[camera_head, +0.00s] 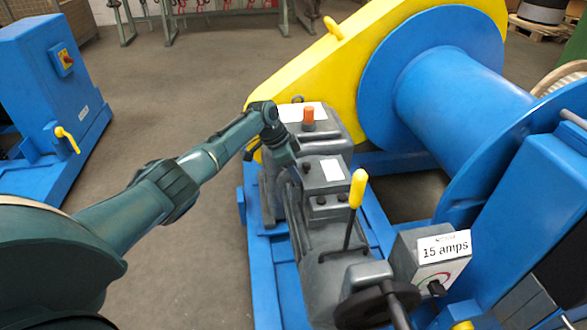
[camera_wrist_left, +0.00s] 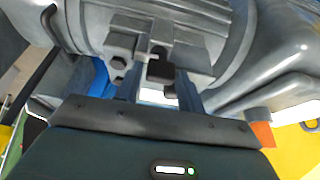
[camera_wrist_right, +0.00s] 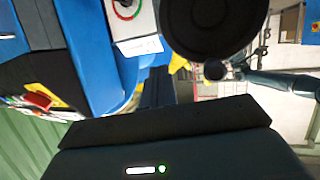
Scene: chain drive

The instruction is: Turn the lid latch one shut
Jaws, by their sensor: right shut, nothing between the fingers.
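The grey gear housing (camera_head: 325,235) stands on the blue frame, with pale labels on its top. My left gripper (camera_head: 290,172) is low at the left edge of its boxed section, pointing down. In the left wrist view the two fingers (camera_wrist_left: 160,88) are apart, at a grey bracket (camera_wrist_left: 125,42) with a dark block (camera_wrist_left: 160,68) between the fingertips. This may be the lid latch; I cannot tell whether the fingers touch it or how it is turned. My right gripper (camera_wrist_right: 158,82) is shut and empty, near the black handwheel (camera_wrist_right: 215,25).
An orange cap (camera_head: 308,118) stands beyond my left gripper. A yellow chain guard (camera_head: 310,70) and blue drum (camera_head: 455,90) lie behind. Open floor (camera_head: 180,260) is on the left.

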